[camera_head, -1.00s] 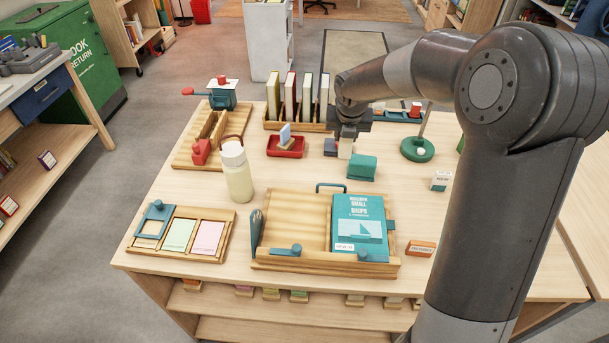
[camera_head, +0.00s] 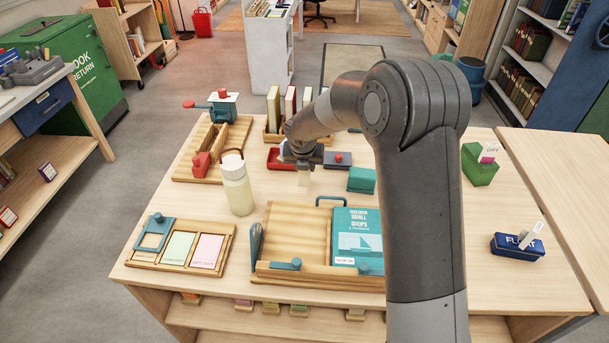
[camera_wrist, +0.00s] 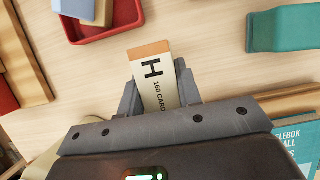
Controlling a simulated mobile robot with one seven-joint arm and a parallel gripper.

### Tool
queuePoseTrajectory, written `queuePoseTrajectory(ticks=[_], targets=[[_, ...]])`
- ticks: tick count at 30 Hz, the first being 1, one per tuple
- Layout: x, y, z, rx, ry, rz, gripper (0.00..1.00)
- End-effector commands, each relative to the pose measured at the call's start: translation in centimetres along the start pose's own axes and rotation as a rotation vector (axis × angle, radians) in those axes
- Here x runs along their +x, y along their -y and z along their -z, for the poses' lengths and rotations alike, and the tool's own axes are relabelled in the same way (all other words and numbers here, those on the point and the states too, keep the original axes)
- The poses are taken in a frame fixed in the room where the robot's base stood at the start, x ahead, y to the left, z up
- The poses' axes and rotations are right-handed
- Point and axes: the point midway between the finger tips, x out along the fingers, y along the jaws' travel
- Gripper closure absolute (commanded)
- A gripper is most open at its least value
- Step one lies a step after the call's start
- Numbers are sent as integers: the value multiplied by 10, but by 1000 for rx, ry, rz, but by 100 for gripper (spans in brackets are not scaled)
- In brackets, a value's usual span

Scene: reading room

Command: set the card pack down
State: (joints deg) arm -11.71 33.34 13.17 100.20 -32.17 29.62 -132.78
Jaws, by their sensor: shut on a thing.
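My gripper (camera_head: 303,165) is shut on the card pack (camera_head: 303,179), above the wooden table between the red tray and the teal block. In the wrist view the card pack (camera_wrist: 155,72) stands out between the two fingers of my gripper (camera_wrist: 158,90). It is cream with an orange end, a large black H and the printing "160 CARD". I cannot tell how much gap there is between the pack and the table (camera_head: 450,220); the pack's lower end shows over bare wood.
A red tray (camera_wrist: 112,28) is left of the pack and a teal block (camera_head: 361,180) right of it. A cream bottle (camera_head: 238,190) stands to the left. A wooden tray (camera_head: 290,225) with a teal book (camera_head: 357,232) is in front. Bare wood lies between these.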

Motion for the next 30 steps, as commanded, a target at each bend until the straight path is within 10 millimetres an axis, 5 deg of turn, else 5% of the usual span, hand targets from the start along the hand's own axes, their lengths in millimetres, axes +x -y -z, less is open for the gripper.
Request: queuePoseTrajectory(ticks=[10,21,22,30], targets=[[36,-2,15,-2,-2,0,92],[40,-1,16,0,0,-1,92],[40,-1,16,0,0,-1,68],[40,-1,16,0,0,0,47]])
